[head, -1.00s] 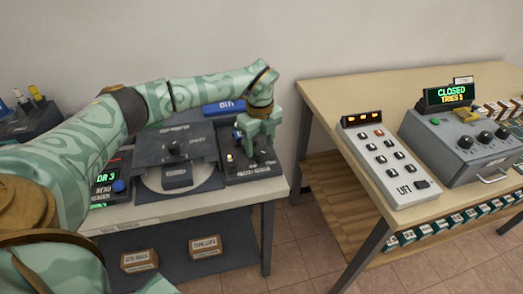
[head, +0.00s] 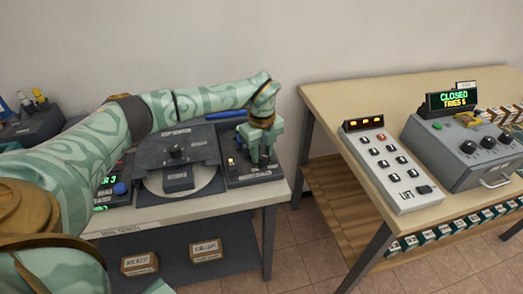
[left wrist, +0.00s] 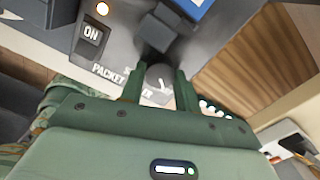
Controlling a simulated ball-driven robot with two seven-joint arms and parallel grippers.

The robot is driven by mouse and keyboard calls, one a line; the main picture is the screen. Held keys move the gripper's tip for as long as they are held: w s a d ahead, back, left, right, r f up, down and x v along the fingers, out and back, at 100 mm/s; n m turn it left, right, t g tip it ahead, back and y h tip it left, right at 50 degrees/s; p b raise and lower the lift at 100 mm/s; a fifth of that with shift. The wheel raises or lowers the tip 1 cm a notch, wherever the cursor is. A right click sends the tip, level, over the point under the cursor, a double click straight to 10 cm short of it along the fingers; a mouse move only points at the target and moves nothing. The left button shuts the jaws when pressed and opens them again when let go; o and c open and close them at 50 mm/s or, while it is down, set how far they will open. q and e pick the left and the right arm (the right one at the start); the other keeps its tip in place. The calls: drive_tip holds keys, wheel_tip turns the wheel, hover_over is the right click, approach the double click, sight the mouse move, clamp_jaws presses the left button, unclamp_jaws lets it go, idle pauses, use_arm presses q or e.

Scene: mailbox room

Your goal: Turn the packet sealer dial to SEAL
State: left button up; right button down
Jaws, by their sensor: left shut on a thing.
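The packet sealer (head: 240,181) is a dark panel at the right end of the left bench. In the left wrist view its panel (left wrist: 125,22) carries a lit lamp, a switch marked ON and partly covered "PACKET" lettering. My left gripper (head: 262,157) points down over the panel's right part. In the left wrist view its fingers (left wrist: 160,80) are shut on the rounded grey dial (left wrist: 159,74), one on each side. The dial's pointer and most of its markings are hidden, so I cannot tell its setting. My right gripper is in neither view.
A dark machine with a round plate (head: 151,187) stands left of the sealer. A blue thing (head: 226,114) lies behind it. A gap separates this bench from the wooden table (head: 330,93), which holds a keypad (head: 393,172) and a grey box (head: 455,155).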

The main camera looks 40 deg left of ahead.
use_arm(q)
drive_tip(key=m+p, duration=0.3)
drive_tip(key=shift+r, duration=0.3)
drive_tip(key=m+p, duration=0.2)
drive_tip(key=m, duration=0.1)
drive_tip(key=m+p, duration=0.1)
drive_tip(key=m, duration=0.1)
drive_tip(key=shift+f+m, duration=0.15)
drive_tip(key=shift+m, duration=0.25)
drive_tip(key=m+p, duration=0.2)
drive_tip(key=m, duration=0.8)
drive_tip(key=shift+f+m+p, duration=0.1)
drive_tip(key=shift+m+p, duration=0.3)
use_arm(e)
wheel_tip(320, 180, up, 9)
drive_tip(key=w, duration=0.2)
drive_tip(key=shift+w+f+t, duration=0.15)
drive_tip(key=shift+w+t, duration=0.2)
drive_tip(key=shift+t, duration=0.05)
use_arm(q)
drive_tip(key=o, duration=1)
